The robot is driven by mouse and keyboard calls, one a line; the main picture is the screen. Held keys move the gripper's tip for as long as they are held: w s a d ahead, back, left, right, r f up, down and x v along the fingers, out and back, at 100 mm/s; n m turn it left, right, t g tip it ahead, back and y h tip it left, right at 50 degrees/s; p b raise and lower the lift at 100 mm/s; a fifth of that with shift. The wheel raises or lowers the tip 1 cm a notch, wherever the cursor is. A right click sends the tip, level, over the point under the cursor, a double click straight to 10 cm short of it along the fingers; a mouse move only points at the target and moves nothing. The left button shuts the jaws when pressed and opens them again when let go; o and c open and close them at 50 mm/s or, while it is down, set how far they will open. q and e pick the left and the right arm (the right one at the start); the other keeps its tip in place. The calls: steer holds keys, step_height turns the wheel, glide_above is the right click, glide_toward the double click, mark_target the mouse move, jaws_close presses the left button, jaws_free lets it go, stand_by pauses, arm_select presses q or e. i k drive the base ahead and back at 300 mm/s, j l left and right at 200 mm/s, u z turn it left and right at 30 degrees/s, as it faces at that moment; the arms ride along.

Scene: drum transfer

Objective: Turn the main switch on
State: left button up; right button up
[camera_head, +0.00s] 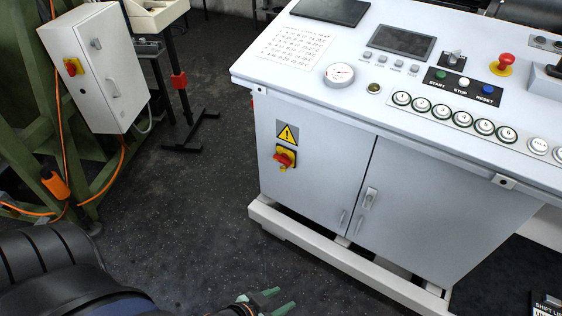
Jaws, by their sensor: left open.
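A red rotary switch on a yellow plate (285,157) is on the left door of the pale grey control console (320,165), below a yellow warning triangle. Its red handle looks tilted. A second red-and-yellow rotary switch (73,67) is on the side of a white box at the left. The pictures do not label which is the main switch. My left gripper (277,300) shows at the bottom edge with two green fingertips. It is open and empty, below and apart from the console switch. My right gripper is not in view.
The console top carries a gauge (339,75), a screen (401,41), numbered buttons and a red emergency button (502,64). A white base beam (330,254) juts out below the doors. Orange cable hangs by the green frame at left. Dark floor (190,220) between is clear.

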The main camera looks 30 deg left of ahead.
mark_target(283, 159)
steer(key=i+j, duration=0.1)
steer(key=j, duration=0.35)
steer(key=i+j, duration=0.15)
steer(key=j, duration=0.25)
steer(key=i+j, duration=0.1)
steer(key=j, duration=0.35)
steer(key=i+j, duration=0.1)
steer(key=j, duration=0.35)
steer(key=i+j+z, duration=0.1)
steer(key=j, duration=0.3)
steer(key=i+j, duration=0.1)
steer(key=j, duration=0.35)
steer(key=i+j, duration=0.1)
steer(key=j, duration=0.35)
